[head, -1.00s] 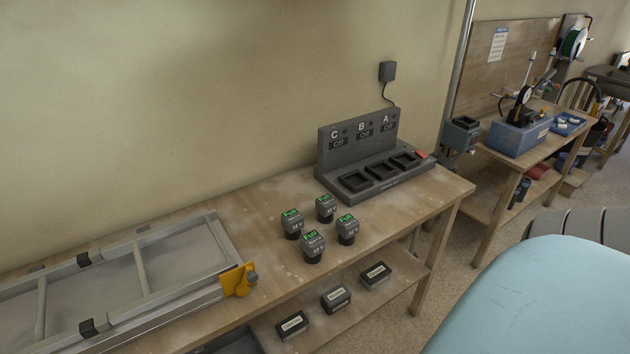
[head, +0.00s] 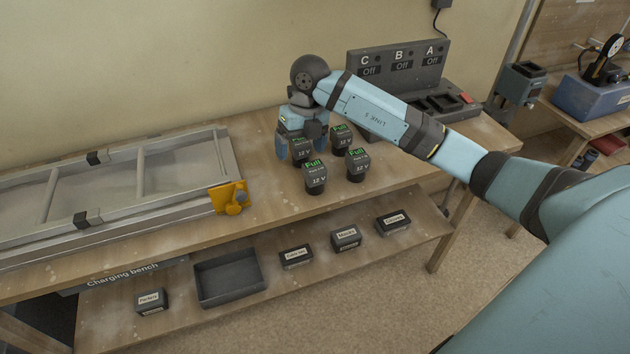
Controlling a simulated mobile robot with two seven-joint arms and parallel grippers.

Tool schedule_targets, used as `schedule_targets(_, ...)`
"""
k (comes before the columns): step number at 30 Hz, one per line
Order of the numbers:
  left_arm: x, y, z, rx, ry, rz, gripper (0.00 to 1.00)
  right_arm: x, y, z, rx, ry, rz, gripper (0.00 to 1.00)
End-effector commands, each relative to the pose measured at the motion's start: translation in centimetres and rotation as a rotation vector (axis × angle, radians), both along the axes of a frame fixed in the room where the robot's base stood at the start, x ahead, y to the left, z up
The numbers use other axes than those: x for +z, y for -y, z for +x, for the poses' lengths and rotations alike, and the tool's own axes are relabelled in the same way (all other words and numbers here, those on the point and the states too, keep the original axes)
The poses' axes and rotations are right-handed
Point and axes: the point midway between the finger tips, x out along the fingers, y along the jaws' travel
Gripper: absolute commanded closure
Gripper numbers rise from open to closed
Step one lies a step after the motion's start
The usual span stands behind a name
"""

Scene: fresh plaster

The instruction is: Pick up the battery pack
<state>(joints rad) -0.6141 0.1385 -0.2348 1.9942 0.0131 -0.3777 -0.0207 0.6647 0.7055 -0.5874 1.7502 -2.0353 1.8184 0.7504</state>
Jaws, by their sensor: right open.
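Several dark grey battery packs with green "Full" labels and "12 V" marks stand upright in a cluster on the wooden bench. They are a front pack (head: 314,178), a right pack (head: 357,166), a back pack (head: 342,139) and a left pack (head: 303,152). My right gripper (head: 300,148) is open, pointing down at the left pack. The gripper partly hides that pack, and I cannot tell whether a finger touches it. My left gripper is out of view.
A charger (head: 461,71) with slots C, B and A, all reading "Off", stands behind my right arm, partly hidden. A metal frame with a yellow clamp (head: 228,197) lies on the left. The lower shelf holds a dark tray (head: 229,279) and small labelled boxes (head: 345,238).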

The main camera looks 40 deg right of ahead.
Motion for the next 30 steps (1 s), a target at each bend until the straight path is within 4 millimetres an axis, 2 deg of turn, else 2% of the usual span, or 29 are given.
schedule_targets(1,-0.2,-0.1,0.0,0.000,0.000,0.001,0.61,0.8,1.5,0.5,-0.030,0.005,-0.070,0.13)
schedule_targets(3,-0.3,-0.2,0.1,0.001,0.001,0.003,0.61,1.6,3.0,0.8,-0.062,0.005,-0.138,0.13)
schedule_targets(5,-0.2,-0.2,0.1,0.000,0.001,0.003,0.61,1.6,3.7,1.0,-0.078,0.005,-0.168,0.13)
schedule_targets(8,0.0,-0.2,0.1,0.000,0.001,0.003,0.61,0.4,4.0,1.0,-0.085,0.001,-0.182,0.13)
schedule_targets(16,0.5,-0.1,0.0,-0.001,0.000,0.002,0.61,-4.8,3.9,0.9,-0.083,0.000,-0.178,0.13)
schedule_targets(26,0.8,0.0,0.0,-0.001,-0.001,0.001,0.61,-7.1,4.0,1.0,-0.081,0.002,-0.176,0.13)
schedule_targets(30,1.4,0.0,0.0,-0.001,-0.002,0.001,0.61,-8.9,4.4,1.0,-0.082,0.000,-0.176,0.13)
